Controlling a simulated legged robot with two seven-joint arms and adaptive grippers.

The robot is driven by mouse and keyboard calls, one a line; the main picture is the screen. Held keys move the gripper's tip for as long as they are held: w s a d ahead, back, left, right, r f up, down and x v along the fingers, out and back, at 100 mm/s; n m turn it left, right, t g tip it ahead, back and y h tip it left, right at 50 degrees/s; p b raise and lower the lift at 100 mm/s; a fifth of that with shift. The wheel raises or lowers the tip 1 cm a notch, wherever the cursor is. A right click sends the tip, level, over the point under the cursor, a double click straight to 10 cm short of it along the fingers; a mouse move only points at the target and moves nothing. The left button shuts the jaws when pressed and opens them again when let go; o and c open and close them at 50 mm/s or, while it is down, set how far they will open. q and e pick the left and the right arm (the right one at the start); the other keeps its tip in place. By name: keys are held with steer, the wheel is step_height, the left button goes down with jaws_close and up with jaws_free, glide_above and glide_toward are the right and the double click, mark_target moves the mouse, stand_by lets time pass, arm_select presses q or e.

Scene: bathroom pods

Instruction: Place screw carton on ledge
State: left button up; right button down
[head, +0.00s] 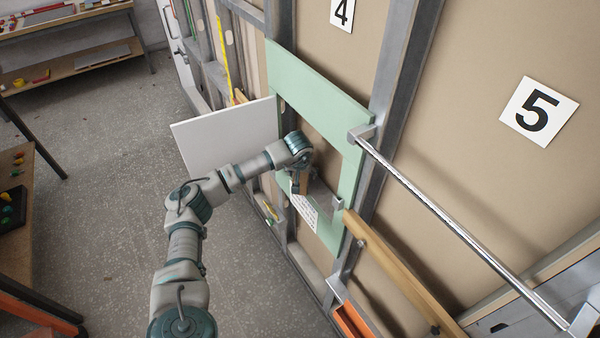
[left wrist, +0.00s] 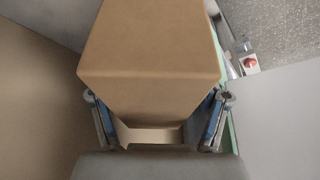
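The screw carton, a plain brown box (left wrist: 150,55), fills the middle of the left wrist view. My left gripper (left wrist: 158,112) has one finger on each side of it, and both fingers appear to press against its sides. In the head view my left arm reaches into the opening of a green-framed wall panel, and the left gripper (head: 299,186) is inside that opening. The carton is mostly hidden by the arm there. A grey ledge (head: 322,192) shows in the lower part of the opening. I cannot tell whether the carton touches it. My right gripper is not in view.
The green panel (head: 320,82) frames the opening, with a white door-like board (head: 225,135) to its left. A printed white sheet (head: 304,208) is at the lower edge. A metal rail (head: 450,225) and wooden bar (head: 400,277) lie right. Floor at left is clear.

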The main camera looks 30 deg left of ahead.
arm_select(q)
steer(key=shift+d+r, duration=0.2)
steer(key=shift+d, duration=0.45)
steer(key=shift+d+r, duration=0.25)
steer(key=shift+r, duration=0.05)
steer(key=v, duration=0.4)
steer(key=shift+a+r, duration=0.1)
steer(key=shift+r, duration=0.25)
steer(key=s+d, duration=0.5)
steer(key=s, duration=0.6)
steer(key=shift+f, duration=0.15)
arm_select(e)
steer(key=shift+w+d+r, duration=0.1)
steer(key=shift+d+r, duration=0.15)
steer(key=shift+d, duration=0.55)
